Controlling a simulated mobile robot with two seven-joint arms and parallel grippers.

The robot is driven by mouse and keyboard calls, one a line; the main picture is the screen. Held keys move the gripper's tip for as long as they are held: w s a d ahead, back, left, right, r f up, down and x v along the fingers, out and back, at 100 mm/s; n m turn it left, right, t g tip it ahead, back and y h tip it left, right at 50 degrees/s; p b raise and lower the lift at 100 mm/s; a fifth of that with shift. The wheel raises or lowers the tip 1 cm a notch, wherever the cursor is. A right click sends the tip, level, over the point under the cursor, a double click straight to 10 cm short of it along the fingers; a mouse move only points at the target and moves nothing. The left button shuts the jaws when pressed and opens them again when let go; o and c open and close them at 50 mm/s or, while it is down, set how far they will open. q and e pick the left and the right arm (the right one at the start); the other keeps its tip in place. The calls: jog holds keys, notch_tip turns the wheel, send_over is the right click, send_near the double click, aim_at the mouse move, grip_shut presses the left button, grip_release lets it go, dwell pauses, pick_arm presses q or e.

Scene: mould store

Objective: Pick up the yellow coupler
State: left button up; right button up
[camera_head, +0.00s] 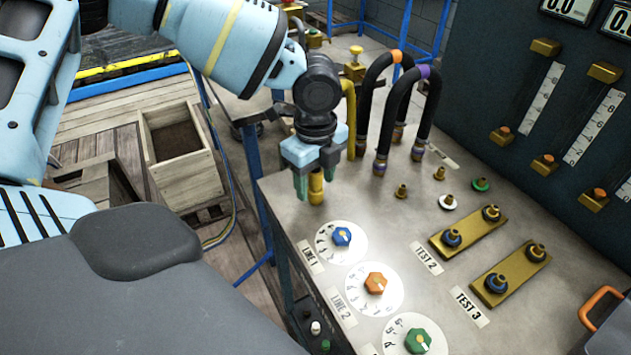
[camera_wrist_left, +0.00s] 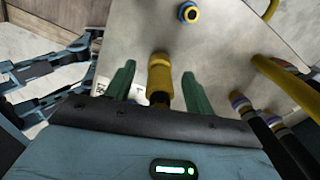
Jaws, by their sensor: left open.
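The yellow coupler (camera_head: 316,187) stands on the grey bench top near its back left corner. In the left wrist view the coupler (camera_wrist_left: 160,76) lies between the two green fingers, with a gap showing on each side. My left gripper (camera_head: 309,187) comes down over it from above, open, its fingers beside the coupler. The left gripper also shows in the left wrist view (camera_wrist_left: 158,88). The fingers hide part of the coupler in the head view. My right gripper is not in view.
Black hoses with orange (camera_head: 397,57) and purple (camera_head: 425,71) bands arch just right of the gripper, beside a yellow hose (camera_head: 350,118). Dials including a blue knob (camera_head: 342,236) lie in front. Brass blocks (camera_head: 465,231) stand further right. A wooden crate (camera_head: 180,150) is on the floor at left.

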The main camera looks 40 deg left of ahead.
pick_arm(q)
grip_shut()
dwell(0.3)
jog(key=shift+r, duration=0.1)
jog(key=shift+r, duration=0.55)
notch_tip(320, 180, up, 3)
jog(key=shift+f, duration=0.2)
jog(key=s+r, duration=0.1)
jog(key=s, duration=1.5)
jog(key=shift+a+p, duration=0.35)
